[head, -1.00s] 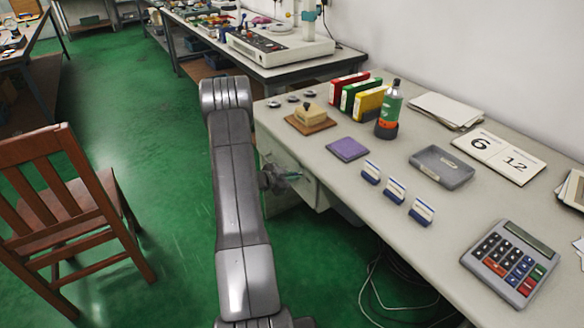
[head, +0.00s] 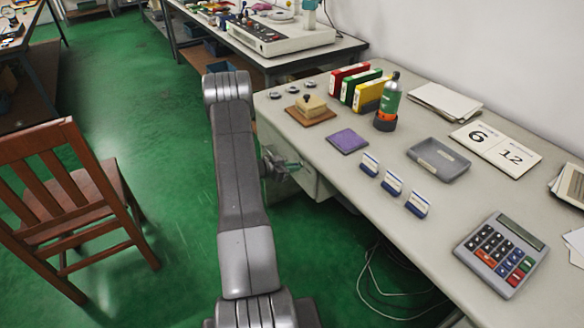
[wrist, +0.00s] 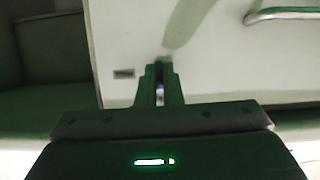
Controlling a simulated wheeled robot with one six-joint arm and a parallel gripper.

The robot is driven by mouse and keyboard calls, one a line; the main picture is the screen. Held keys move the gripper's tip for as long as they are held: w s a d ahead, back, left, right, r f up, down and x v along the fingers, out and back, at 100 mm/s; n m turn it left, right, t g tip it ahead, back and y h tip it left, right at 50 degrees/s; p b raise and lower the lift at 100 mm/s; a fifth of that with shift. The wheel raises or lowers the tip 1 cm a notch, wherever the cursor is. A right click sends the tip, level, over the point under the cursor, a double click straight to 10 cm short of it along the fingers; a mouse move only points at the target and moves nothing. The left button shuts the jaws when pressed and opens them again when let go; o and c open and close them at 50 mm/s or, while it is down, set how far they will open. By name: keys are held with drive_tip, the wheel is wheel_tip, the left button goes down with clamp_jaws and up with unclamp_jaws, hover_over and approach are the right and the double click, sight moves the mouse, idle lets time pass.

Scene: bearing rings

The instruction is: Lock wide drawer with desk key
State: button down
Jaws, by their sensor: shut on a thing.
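In the wrist view my gripper (wrist: 160,82) is shut on a small thin thing (wrist: 160,96), of which only a pale bluish sliver shows between the fingers; I take it for the desk key. The fingertips point at a pale drawer front (wrist: 215,62), close to it; I cannot tell whether they touch. A metal handle (wrist: 290,14) is at the upper right. A small dark rectangular plate (wrist: 124,73) sits left of the fingers; I cannot tell if it is a lock. In the head view my gripper (head: 284,168) is beside the desk's drawer unit (head: 306,180), partly behind my arm.
The desk top (head: 320,135) holds folders, a bottle (head: 388,104), a purple pad (head: 347,141), a grey tray (head: 439,159) and a calculator (head: 501,255). A wooden chair (head: 75,190) stands at left. Cables (head: 372,285) hang under the desk. Green floor is free between chair and arm.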

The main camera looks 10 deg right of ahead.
drive_tip(key=c, duration=1.6)
unclamp_jaws()
drive_tip(key=v, duration=1.3)
drive_tip(key=shift+s+a+r, duration=0.1)
drive_tip(key=shift+a, duration=0.3)
drive_tip(key=shift+d, duration=0.1)
drive_tip(key=x, duration=1.3)
drive_tip(key=shift+d, duration=0.35)
drive_tip(key=shift+a, duration=0.1)
